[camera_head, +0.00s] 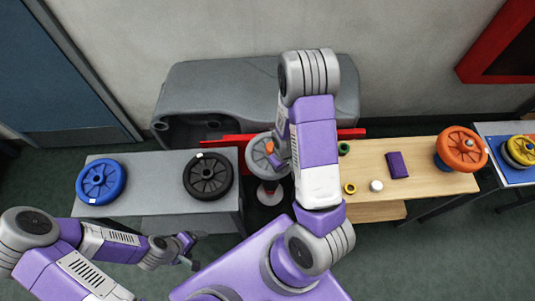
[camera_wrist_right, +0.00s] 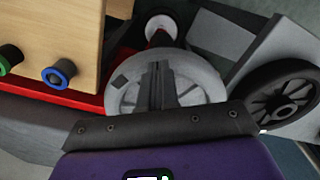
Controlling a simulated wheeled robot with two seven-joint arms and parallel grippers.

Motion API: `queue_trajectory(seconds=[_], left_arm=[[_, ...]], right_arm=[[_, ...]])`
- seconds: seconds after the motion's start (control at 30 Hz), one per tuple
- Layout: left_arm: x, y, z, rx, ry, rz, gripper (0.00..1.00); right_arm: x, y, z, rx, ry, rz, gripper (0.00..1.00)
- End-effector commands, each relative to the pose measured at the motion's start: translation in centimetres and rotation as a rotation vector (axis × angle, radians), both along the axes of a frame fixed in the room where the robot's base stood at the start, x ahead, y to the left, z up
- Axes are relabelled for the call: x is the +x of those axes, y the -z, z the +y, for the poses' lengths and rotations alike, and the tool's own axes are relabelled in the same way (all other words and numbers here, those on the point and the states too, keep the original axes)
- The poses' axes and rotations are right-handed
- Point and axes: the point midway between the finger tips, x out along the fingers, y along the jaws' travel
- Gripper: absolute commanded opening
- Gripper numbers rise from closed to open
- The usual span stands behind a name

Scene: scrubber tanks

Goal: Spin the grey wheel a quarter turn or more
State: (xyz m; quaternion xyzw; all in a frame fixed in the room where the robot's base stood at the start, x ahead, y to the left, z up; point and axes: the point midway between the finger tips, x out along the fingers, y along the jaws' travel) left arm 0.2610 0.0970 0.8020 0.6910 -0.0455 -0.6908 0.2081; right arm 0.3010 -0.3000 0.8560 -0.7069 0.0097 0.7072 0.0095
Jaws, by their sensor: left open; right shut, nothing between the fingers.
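The grey wheel (camera_head: 257,146) is a light grey disc at the middle of the head view, in front of a red bar and partly hidden by my right arm. In the right wrist view the grey wheel (camera_wrist_right: 205,82) fills the middle, with a dark mark on its left side. My right gripper (camera_wrist_right: 158,68) is shut and empty, its fingers in front of the wheel face; I cannot tell whether they touch it. A small orange part shows by the wheel in the head view. My left gripper (camera_head: 190,250) is open and empty, low in front of the grey table, away from the wheel.
A grey table (camera_head: 150,160) at left holds a blue wheel (camera_head: 101,181) and a black wheel (camera_head: 208,176). A wooden table (camera_head: 420,160) at right holds an orange wheel (camera_head: 461,149), a purple block (camera_head: 397,165) and small rings. A grey machine body (camera_head: 220,85) stands behind.

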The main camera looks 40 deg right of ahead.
Motion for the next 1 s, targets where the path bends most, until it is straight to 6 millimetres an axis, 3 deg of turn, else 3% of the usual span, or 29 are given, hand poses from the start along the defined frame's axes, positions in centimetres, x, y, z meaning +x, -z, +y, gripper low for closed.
queue_trajectory(seconds=[0.37,1.0], left_arm=[[0.0,-0.2,0.0,0.000,0.000,0.000,0.85],[0.0,-5.4,0.0,0.000,0.000,0.000,0.85]], right_arm=[[0.0,-0.3,-0.2,0.000,-0.001,-0.001,0.00],[-0.1,-6.5,-0.2,0.000,0.000,0.000,0.00]])
